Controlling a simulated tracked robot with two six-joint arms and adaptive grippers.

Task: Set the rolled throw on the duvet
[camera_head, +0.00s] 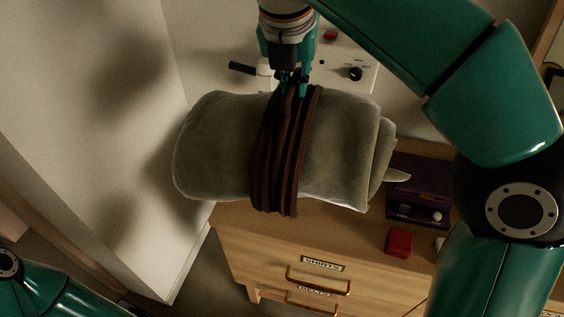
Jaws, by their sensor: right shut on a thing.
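The rolled throw (215,150) is a grey-beige fabric roll with dark brown straps (274,160) around its middle. My right gripper (291,88) points down at its top and is shut on the straps. The throw hangs over the top of a wooden dresser; I cannot tell whether it touches the dresser. The throw hides part of the dresser top behind it. The duvet is not in view. Part of my left arm (45,290) shows at the lower left corner, but its gripper is out of view.
The wooden dresser (240,240) has labelled drawers with handles. On it are a dark purple box (420,178) and a small red box (398,243). A white panel with a black knob (355,74) is behind the throw. A pale wall or panel (90,120) stands at the left.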

